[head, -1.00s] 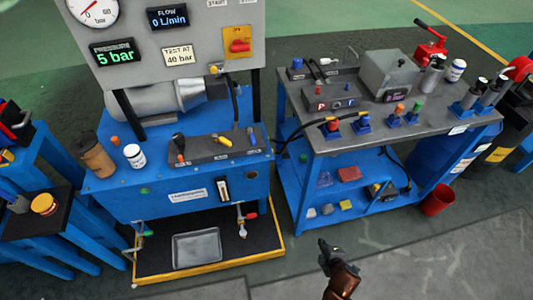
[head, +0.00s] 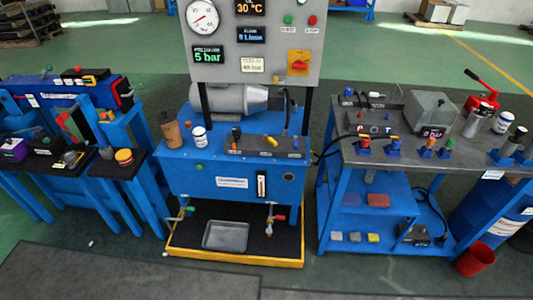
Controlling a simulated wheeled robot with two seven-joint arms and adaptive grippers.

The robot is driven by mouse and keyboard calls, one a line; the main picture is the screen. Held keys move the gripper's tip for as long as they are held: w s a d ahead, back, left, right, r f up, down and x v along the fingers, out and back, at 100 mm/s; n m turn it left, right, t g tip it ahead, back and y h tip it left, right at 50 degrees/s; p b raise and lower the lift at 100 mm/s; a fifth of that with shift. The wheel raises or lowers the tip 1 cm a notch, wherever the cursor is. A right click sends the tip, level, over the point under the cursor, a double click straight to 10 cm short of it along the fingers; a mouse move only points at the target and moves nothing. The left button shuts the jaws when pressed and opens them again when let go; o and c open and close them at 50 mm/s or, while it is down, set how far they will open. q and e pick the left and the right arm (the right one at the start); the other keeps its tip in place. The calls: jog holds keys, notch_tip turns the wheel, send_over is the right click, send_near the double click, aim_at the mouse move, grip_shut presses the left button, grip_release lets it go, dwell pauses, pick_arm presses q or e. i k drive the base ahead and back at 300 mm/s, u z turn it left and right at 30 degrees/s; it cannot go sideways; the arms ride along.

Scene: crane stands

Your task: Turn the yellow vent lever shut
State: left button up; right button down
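A small yellow lever (head: 271,141) lies on the dark valve block (head: 291,147) on top of the blue power unit (head: 232,181), in the middle of the head view. It sits slanted, between a black-knobbed lever (head: 236,133) on its left and small fittings on its right. The picture is too coarse to tell whether it is open or shut. A small yellow piece (head: 252,79) also shows under the gauge panel (head: 275,65). Neither of my grippers is in view now.
A grey-topped bench (head: 410,157) with a grey box and hand pump stands at right, a red bucket (head: 474,262) by its foot. Blue stands (head: 122,125) are at left. A tray (head: 225,236) lies on the yellow-edged base. Floor in front is clear.

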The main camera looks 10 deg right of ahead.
aim_at(271, 139)
jog(key=u, duration=0.35)
jog(key=i, duration=1.05)
jog(key=u, duration=0.1)
